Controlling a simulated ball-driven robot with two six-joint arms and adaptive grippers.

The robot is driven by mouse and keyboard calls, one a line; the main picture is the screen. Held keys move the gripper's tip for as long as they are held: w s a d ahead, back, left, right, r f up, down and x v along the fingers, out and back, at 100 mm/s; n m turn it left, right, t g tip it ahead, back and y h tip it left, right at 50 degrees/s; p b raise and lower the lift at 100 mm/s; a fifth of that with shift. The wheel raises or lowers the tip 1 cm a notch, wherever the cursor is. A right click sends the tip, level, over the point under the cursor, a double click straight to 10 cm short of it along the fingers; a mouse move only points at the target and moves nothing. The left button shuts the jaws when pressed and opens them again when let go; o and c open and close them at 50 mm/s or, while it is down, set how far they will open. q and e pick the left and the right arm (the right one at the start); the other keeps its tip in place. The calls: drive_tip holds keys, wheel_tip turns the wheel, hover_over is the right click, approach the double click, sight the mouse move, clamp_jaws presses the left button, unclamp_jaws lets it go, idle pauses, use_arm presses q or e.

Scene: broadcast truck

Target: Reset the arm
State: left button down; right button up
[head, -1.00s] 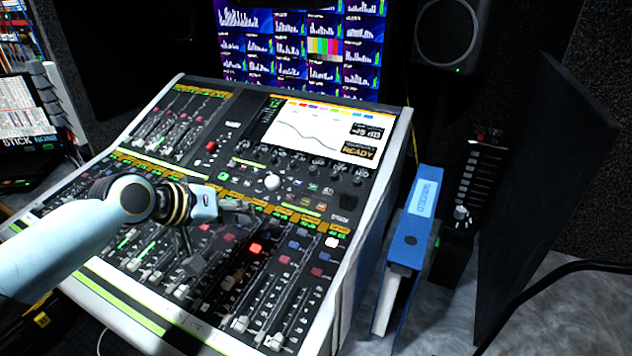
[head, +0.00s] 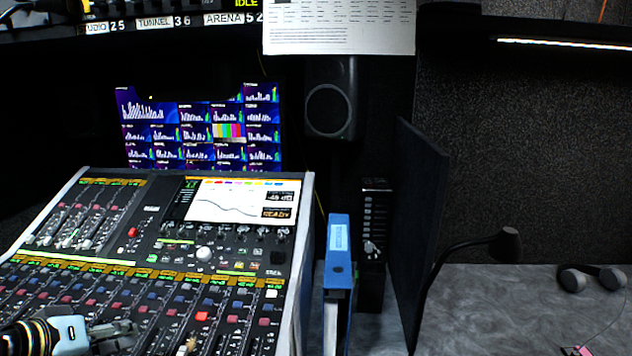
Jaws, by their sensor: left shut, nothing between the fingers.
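My left gripper (head: 118,330) shows at the bottom left of the head view, over the lower left part of the mixing console (head: 295,240). Its fingers are shut with nothing between them. Only its wrist end shows; the rest of the arm is out of the frame. I cannot tell whether the fingers touch the console. My right gripper is not in view.
A blue binder (head: 339,255) stands right of the console, beside a black fader unit (head: 374,235). A dark upright panel (head: 418,220) and a gooseneck lamp (head: 470,243) follow. Headphones (head: 592,279) lie on the grey desk (head: 500,320), which has free room. Monitors (head: 200,130) stand behind.

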use_arm(q)
drive_tip(key=s+d+m+g+y, duration=0.1)
drive_tip(key=s+d+m+g, duration=0.4)
drive_tip(key=s, duration=0.8)
drive_tip(key=s+r+g+y, duration=0.1)
drive_tip(key=s+r+y, duration=0.2)
drive_tip(key=s, duration=0.9)
drive_tip(key=s+a+f+g+b, duration=0.1)
drive_tip(key=f+b, duration=0.1)
drive_tip(key=f, duration=1)
drive_tip(key=s+a+f+b, duration=0.1)
drive_tip(key=s+f+b, duration=0.15)
drive_tip(key=f, duration=0.95)
drive_tip(key=s+a+f+g+b, duration=0.1)
drive_tip(key=a+f+b, duration=0.15)
drive_tip(key=f, duration=0.95)
drive_tip(key=s+f+g+b, duration=0.1)
drive_tip(key=s+f+b, duration=0.4)
drive_tip(key=s+f, duration=1.1)
wheel_tip(320, 180, down, 2)
drive_tip(key=shift+s+f+y, duration=0.1)
drive_tip(key=shift+s+y, duration=0.2)
drive_tip(key=shift+s, duration=0.1)
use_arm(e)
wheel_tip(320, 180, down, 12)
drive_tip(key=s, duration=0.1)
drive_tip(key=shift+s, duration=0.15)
